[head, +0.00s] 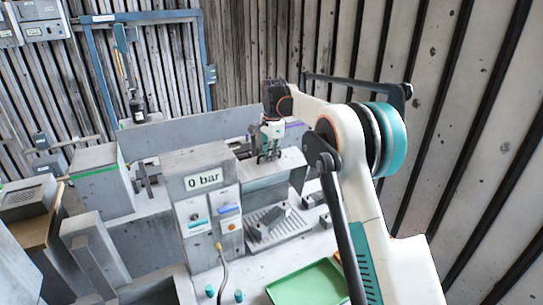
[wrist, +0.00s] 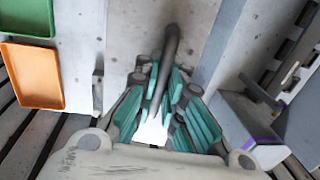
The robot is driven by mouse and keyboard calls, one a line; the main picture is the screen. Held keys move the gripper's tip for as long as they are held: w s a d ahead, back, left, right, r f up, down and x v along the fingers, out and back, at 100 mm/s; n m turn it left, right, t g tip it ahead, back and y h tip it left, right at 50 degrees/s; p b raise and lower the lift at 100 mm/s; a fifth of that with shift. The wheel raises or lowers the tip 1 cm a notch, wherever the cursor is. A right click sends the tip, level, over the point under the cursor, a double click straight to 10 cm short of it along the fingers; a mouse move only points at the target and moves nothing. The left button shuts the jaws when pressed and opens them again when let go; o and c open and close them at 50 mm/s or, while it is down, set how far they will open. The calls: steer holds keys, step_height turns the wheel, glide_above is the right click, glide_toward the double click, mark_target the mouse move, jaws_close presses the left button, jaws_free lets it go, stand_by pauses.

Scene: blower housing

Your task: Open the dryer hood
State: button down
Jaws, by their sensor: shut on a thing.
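My gripper (head: 268,157) is at the back of the bench, pointing down against a grey box-like housing (head: 292,160) that appears to be the dryer hood. In the wrist view, my gripper's teal-padded fingers (wrist: 165,110) are closed around a dark rounded bar (wrist: 171,45), which looks like the hood's handle. The bar runs up from between the fingers over a pale grey surface (wrist: 135,30). The fingers and arm hide part of the bar and housing. I cannot tell how far the hood is raised.
A ribbed grey block (head: 275,224) is in front. A green tray (head: 308,285) lies at the front; an orange tray (wrist: 33,75) shows in the wrist view. A slatted wall is close on the right.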

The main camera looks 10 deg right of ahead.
stand_by(0.4)
steer(key=c, duration=2)
jaws_free()
steer(key=shift+r, duration=0.1)
step_height(320, 180, up, 12)
steer(key=s, duration=0.1)
steer(key=shift+s+d, duration=0.2)
steer(key=shift+s, duration=0.1)
